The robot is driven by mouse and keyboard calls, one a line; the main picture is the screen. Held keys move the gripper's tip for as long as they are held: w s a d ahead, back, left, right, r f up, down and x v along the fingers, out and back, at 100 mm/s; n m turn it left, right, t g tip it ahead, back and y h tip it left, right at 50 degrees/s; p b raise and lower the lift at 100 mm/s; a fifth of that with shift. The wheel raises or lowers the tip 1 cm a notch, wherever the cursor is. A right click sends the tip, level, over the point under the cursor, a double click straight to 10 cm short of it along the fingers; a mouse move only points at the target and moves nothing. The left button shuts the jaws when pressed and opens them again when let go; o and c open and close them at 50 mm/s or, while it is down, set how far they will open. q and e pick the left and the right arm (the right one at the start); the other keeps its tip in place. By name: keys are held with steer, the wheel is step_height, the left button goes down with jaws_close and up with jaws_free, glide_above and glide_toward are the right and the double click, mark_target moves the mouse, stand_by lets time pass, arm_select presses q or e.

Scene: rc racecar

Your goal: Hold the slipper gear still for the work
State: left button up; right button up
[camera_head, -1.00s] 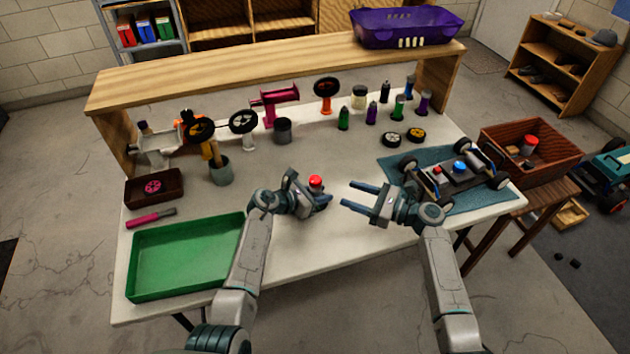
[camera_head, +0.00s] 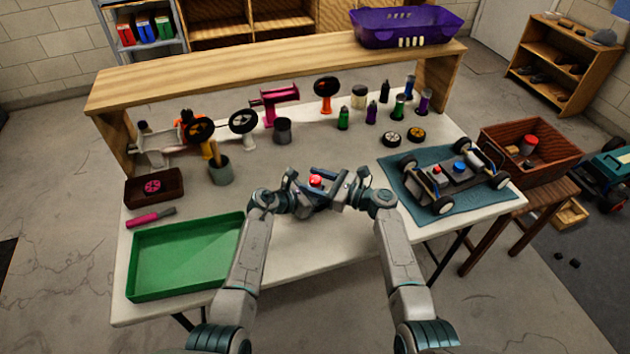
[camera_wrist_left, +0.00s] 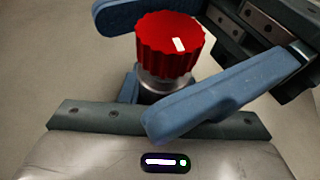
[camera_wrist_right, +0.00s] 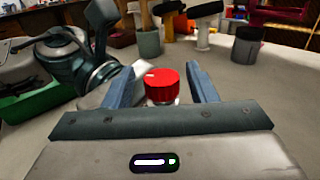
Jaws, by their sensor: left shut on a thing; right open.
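A red ridged cap with a white mark (camera_head: 315,180) sits on a round silver collar (camera_wrist_left: 165,85); I take this piece to be the slipper gear. My left gripper (camera_head: 308,193) is shut on its lower part, which is mostly hidden by fingers. My right gripper (camera_wrist_right: 165,85) is open, with one blue finger on each side of the red cap. In the left wrist view, its fingers (camera_wrist_left: 225,95) cross above my left palm. I cannot tell whether they touch the cap. The cap stands upright over the front middle of the white table.
A green tray (camera_head: 134,288) lies at the front left. An RC car chassis (camera_head: 458,177) sits on a blue mat (camera_head: 440,208) at the right. Bottles, wheels and a grey cup (camera_head: 221,172) stand farther back. The table between tray and mat is otherwise clear.

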steer(key=c, duration=1)
steer(key=shift+a+n+g+y, duration=0.1)
steer(key=shift+n+g+y, duration=0.2)
steer(key=shift+n+g, duration=0.45)
steer(key=shift+f+n+g+y, duration=0.1)
steer(key=shift+n+g+y, duration=0.15)
steer(key=shift+n+g, duration=1)
steer(key=shift+n+g+y, duration=0.25)
steer(key=shift+n+g, duration=0.25)
steer(key=shift+g, duration=1.6)
steer(key=shift+s+n+g, duration=0.25)
steer(key=shift+n+g, duration=0.25)
steer(key=shift+g, duration=0.1)
steer(key=o, duration=1)
steer(key=shift+w, duration=0.1)
